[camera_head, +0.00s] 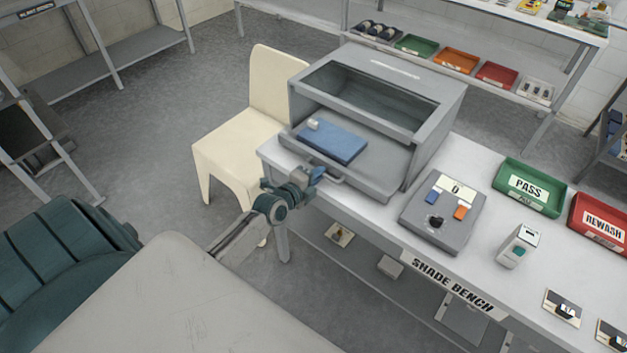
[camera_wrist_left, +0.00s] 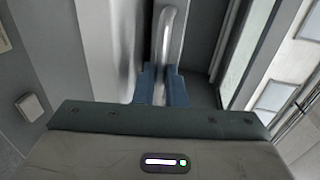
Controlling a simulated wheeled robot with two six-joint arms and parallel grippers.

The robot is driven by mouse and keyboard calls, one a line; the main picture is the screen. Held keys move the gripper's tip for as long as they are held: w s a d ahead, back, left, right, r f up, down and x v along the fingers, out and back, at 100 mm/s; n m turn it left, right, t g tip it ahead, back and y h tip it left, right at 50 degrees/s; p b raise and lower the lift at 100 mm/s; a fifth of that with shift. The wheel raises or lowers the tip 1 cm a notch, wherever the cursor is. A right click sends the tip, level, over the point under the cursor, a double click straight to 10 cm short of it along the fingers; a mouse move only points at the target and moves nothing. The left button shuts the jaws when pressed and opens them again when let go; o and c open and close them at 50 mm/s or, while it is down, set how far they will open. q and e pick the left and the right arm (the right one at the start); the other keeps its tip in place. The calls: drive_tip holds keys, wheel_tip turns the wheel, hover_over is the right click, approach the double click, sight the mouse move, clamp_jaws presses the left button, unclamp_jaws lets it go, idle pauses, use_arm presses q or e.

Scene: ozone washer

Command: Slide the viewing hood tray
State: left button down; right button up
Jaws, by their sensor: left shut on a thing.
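The grey viewing hood (camera_head: 425,105) stands on the bench with a dark window in its sloped top. Its tray (camera_head: 375,182) sticks out of the open front, with a blue folded piece (camera_head: 338,143) and a small pale item (camera_head: 313,124) lying on it. A bar handle (camera_head: 322,175) runs along the tray's front edge. My left gripper (camera_head: 318,174) is at this handle. In the left wrist view its blue fingers (camera_wrist_left: 162,85) are shut around the metal handle bar (camera_wrist_left: 167,40). My right gripper is in neither view.
A grey box with coloured buttons (camera_head: 442,212), a green PASS tray (camera_head: 530,188), a red REWASH tray (camera_head: 603,222) and a small white device (camera_head: 518,245) sit on the bench (camera_head: 375,232) to the right. A cream chair (camera_head: 262,110) stands close by on the left.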

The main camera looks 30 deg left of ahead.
use_arm(q)
drive_tip(key=b+x, duration=0.1)
drive_tip(key=x, duration=0.2)
drive_tip(key=shift+r, duration=0.25)
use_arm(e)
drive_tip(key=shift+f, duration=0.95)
use_arm(q)
drive_tip(key=shift+s, duration=0.1)
drive_tip(key=c, duration=1.5)
unclamp_jaws()
drive_tip(key=d+p+v, duration=0.1)
drive_tip(key=v, duration=0.9)
drive_tip(key=shift+s+a+p, duration=0.4)
drive_tip(key=shift+a, duration=0.15)
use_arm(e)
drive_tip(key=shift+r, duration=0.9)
use_arm(q)
drive_tip(key=shift+r, duration=0.1)
